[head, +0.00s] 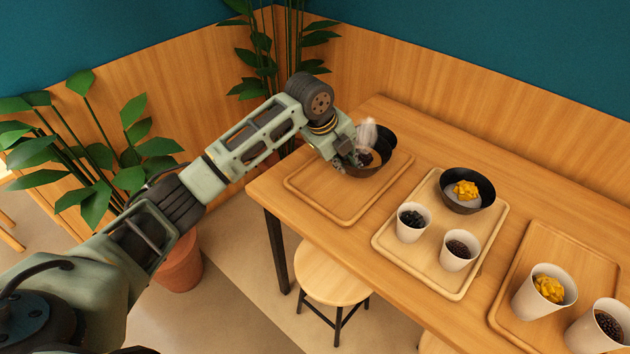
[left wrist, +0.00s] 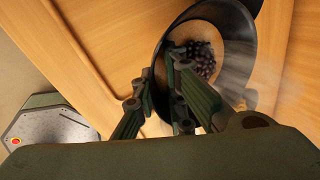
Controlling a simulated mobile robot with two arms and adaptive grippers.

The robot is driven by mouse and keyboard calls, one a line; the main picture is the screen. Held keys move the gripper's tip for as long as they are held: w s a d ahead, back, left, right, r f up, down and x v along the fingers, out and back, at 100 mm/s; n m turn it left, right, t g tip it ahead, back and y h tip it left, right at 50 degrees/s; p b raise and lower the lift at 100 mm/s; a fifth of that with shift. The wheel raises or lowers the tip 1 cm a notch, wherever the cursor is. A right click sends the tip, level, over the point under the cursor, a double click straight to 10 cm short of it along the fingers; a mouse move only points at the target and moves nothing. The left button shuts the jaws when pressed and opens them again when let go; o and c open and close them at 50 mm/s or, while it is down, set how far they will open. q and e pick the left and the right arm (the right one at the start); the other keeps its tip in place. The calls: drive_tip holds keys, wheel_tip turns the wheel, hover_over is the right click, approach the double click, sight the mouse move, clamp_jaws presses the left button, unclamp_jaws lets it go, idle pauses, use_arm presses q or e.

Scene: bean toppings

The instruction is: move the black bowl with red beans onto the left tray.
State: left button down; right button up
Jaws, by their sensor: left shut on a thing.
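The black bowl (head: 388,143) is at the far right part of the left tray (head: 320,200), partly hidden by my left gripper (head: 352,163). I cannot tell whether its base touches the tray. In the left wrist view the bowl (left wrist: 243,38) holds dark reddish-brown beans (left wrist: 203,60). The left gripper (left wrist: 163,80) is shut on the bowl's near rim, with fingers on either side of the wall. A pale wisp like steam rises by the bowl. My right gripper is not in view.
The middle tray (head: 453,282) holds a black bowl with yellow topping (head: 467,190) and two white cups (head: 412,222) (head: 458,250). The right tray (head: 520,255) holds more cups. A stool (head: 333,280) stands before the table; plants (head: 100,165) stand left.

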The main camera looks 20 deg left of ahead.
use_arm(q)
drive_tip(key=a+f, duration=0.1)
drive_tip(key=a, duration=0.1)
drive_tip(key=s+a+f, duration=0.1)
drive_tip(key=a, duration=0.1)
drive_tip(key=a+f, duration=0.1)
drive_tip(key=a, duration=0.1)
drive_tip(key=shift+s+f+p, duration=0.2)
drive_tip(key=shift+s+p, duration=0.1)
drive_tip(key=shift+s, duration=0.1)
drive_tip(key=shift+a+f, duration=0.15)
drive_tip(key=shift+s+f, duration=0.1)
drive_tip(key=shift+f, duration=0.2)
wheel_tip(320, 180, down, 4)
drive_tip(key=shift+r, duration=0.25)
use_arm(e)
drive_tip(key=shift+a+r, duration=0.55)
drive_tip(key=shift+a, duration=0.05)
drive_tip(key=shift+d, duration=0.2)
use_arm(q)
drive_tip(key=c, duration=1.8)
unclamp_jaws()
drive_tip(key=shift+f, duration=0.1)
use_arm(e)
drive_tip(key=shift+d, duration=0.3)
